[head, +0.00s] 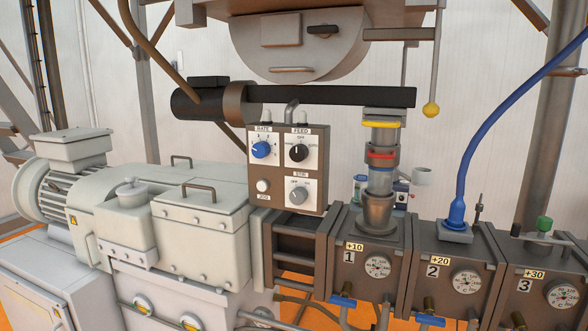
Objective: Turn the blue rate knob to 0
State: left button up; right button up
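The blue rate knob (261,149) sits at the upper left of a brown control panel (281,205), on a white plate under the label "RATE". Its dial marks are too small to read surely, so I cannot tell which number it points to. Neither of my grippers is in the head view, and nothing touches the knob.
The panel also has a black feed knob (298,153), a grey knob (299,194) and a white jog button (263,186). A dark horizontal bar (330,96) runs above it. A pale gearbox housing (200,235) stands left; numbered barrel blocks (400,285) stand right.

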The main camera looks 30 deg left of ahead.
aim_at(260, 149)
jog(key=u, duration=1.3)
